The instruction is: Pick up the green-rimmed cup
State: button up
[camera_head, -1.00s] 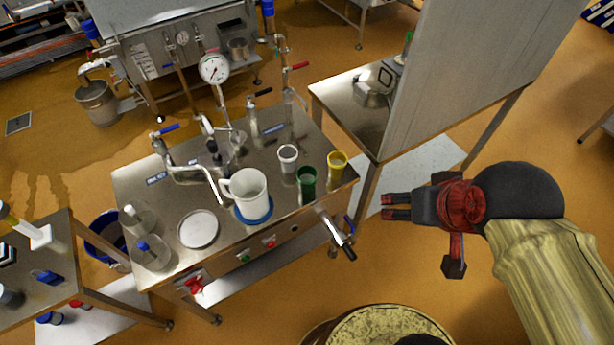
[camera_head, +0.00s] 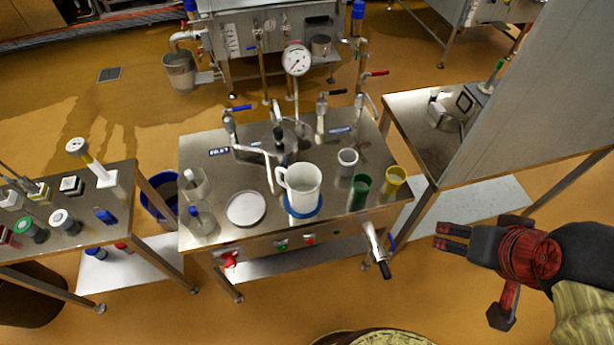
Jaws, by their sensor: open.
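A small dark cup with a green rim (camera_head: 24,224) stands on the left steel table (camera_head: 100,222), near the picture's left edge. A plain green cup (camera_head: 360,192) stands on the middle steel table, between a yellow cup (camera_head: 395,181) and a grey-white cup (camera_head: 347,161). My gripper (camera_head: 438,236) is at the right, pointing left, with its two dark fingers apart and nothing between them. It is to the right of the middle table, far from the left table and touching neither cup.
The middle table (camera_head: 215,175) holds a white jug (camera_head: 302,187), a white disc (camera_head: 246,209), bottles, taps and a gauge (camera_head: 296,60). A valve handle (camera_head: 376,250) sticks out at its front right. A blue bucket (camera_head: 157,203) stands between the tables. Floor in front is partly clear.

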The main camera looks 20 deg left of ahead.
aim_at(362, 183)
jog(key=z, duration=0.35)
jog(key=k+j+z, duration=0.1)
jog(key=j+z, duration=0.2)
jog(key=k+j+z, duration=0.25)
jog(key=j, duration=0.2)
jog(key=k+j+z, duration=0.1)
jog(key=j+z, duration=0.2)
jog(key=k+j, duration=0.25)
jog(key=j, duration=0.2)
jog(key=k+j+z, duration=0.1)
jog(key=k+j, duration=0.2)
jog(key=j, duration=0.15)
